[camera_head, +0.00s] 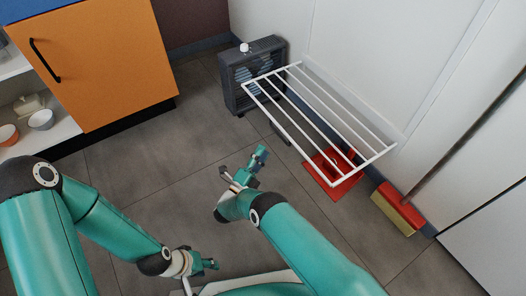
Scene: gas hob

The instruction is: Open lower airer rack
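A white airer rack (296,116) of parallel bars stands out from the pale wall panel at the upper right, roughly level, above the floor. I see one rack; whether it is the lower one I cannot tell. My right gripper (260,156) is to the left of the rack's front bar and apart from it, with nothing seen in it. My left gripper (210,264) is low in the picture near my base, far from the rack, and it seems empty. Whether either gripper's fingers are apart is too small to tell.
A dark fan heater (234,98) stands at the rack's left end. An orange cabinet (110,65) is at left. The grey floor between is clear.

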